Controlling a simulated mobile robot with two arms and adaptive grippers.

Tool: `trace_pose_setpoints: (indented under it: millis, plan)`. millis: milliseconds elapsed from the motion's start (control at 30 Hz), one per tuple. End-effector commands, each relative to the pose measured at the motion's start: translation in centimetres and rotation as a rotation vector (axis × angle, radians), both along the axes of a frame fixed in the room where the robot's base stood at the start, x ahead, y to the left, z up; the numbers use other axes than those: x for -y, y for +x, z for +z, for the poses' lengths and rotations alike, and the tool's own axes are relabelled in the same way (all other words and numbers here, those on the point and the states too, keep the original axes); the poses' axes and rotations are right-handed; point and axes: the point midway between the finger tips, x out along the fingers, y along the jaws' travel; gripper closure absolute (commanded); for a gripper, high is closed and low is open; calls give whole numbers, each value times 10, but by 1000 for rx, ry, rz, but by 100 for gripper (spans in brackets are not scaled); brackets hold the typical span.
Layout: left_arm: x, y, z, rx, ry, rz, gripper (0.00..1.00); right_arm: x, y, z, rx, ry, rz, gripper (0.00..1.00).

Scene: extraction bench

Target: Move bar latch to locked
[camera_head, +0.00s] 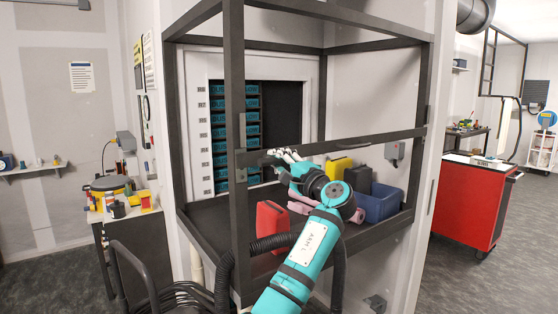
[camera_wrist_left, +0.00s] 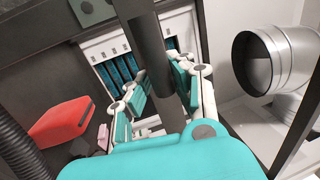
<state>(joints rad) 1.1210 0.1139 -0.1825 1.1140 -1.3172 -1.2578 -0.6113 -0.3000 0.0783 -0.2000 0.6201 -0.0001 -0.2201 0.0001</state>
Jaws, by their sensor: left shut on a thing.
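The bar latch (camera_head: 352,144) is a dark horizontal bar across the front of the black-framed bench bay, spanning from the left front post to the right one. In the left wrist view the dark bar (camera_wrist_left: 148,50) runs between the two fingers. My left gripper (camera_head: 280,156) is shut on the bar near its left end, by the left post. In the left wrist view its white and teal fingers (camera_wrist_left: 158,85) lie on both sides of the bar. The bar's end fitting at the left post is partly hidden by the gripper. My right gripper is not in view.
A rack of teal units (camera_head: 222,132) is at the back. A red cabinet (camera_head: 471,205) stands to the right.

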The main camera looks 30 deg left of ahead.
Motion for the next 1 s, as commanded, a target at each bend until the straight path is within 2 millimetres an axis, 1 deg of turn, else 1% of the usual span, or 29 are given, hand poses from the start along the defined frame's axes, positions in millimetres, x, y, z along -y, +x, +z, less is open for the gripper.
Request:
trace_pose_setpoints:
  millis: [33, 467, 500, 700, 1000]
  plan:
    - [1, 0, 3, -3, 9, -1, 100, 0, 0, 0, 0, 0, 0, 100]
    - [1, 0, 3, -12, 14, -2, 100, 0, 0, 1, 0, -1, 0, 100]
    - [1, 0, 3, -12, 14, -2, 77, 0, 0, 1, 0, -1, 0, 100]
    - [0, 0, 2, -12, 10, -1, 52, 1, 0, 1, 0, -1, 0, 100]
    - [3, -1, 0, -14, 8, -1, 52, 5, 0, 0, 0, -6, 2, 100]
